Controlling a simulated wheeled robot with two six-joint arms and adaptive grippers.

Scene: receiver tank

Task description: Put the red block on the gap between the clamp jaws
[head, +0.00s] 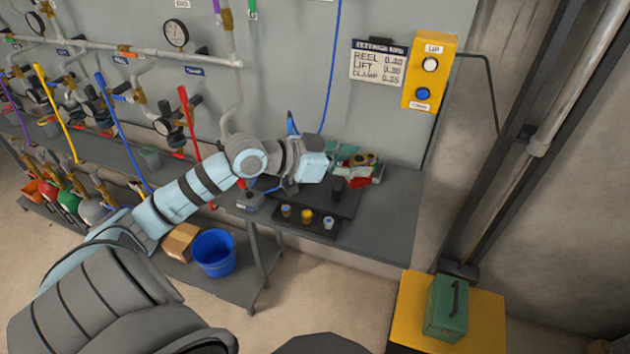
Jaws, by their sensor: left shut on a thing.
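My left gripper (314,166) is over the back of the grey bench, its arm reaching in from the left. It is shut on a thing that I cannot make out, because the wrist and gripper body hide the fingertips. Small red and green items (362,162) lie crowded just right of the gripper. I cannot tell whether one of the red parts is the red block. A small dark upright piece (337,188) stands just below the gripper. The clamp jaws and their gap cannot be made out. My right gripper is not in view.
A dark tray (304,228) with several small cups lies at the bench's front. The bench (393,215) is bare at right. A yellow control box (429,72) hangs on the wall. A green case (446,308) rests on a yellow stand. Pipes and coloured levers line the left.

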